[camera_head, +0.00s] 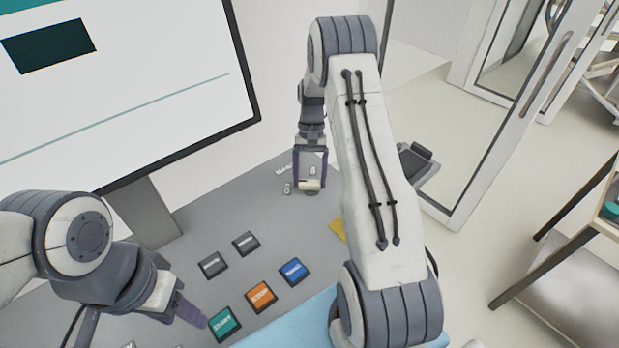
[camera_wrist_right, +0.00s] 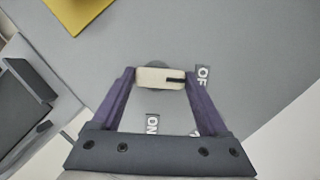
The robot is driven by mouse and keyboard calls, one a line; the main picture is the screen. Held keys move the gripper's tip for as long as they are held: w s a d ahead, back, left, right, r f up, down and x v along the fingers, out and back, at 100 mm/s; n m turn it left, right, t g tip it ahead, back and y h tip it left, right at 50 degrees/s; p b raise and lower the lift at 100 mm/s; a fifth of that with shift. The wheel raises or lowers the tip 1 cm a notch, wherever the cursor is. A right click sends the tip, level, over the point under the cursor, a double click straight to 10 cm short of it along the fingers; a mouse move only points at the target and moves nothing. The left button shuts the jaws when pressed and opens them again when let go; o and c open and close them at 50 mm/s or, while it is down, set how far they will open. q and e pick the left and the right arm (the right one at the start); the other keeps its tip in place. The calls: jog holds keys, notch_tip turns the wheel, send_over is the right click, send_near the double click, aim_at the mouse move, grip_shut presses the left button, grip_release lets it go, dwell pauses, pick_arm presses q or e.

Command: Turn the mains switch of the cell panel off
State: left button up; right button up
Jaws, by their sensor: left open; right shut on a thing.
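The mains switch is a small cream knob with a dark mark on a grey panel (camera_head: 235,215). In the right wrist view the knob (camera_wrist_right: 152,77) lies between the fingertips of my right gripper (camera_wrist_right: 160,78), which is shut on it. The knob's dark mark points right, toward the OFF label (camera_wrist_right: 202,76). The ON label (camera_wrist_right: 152,123) is below the knob in that view. In the head view my right gripper (camera_head: 310,184) is at the panel's far end, around the knob. My left gripper (camera_head: 195,315) is open and empty, close to the green button (camera_head: 224,322).
Orange (camera_head: 261,295), blue (camera_head: 293,271) and two dark buttons (camera_head: 229,254) are on the panel. A large monitor (camera_head: 150,80) stands behind it. A yellow patch (camera_head: 338,229) is near my right arm. A glass door (camera_head: 500,120) and a shelf (camera_head: 590,230) are at the right.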

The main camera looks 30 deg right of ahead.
jog(key=shift+r, duration=0.1)
jog(key=o, duration=1.2)
jog(key=shift+o, duration=0.2)
jog(key=shift+w+d+r, duration=0.1)
jog(key=shift+w+r, duration=0.05)
jog(key=shift+r, duration=0.05)
jog(key=b+v, duration=0.3)
jog(key=v, duration=0.7)
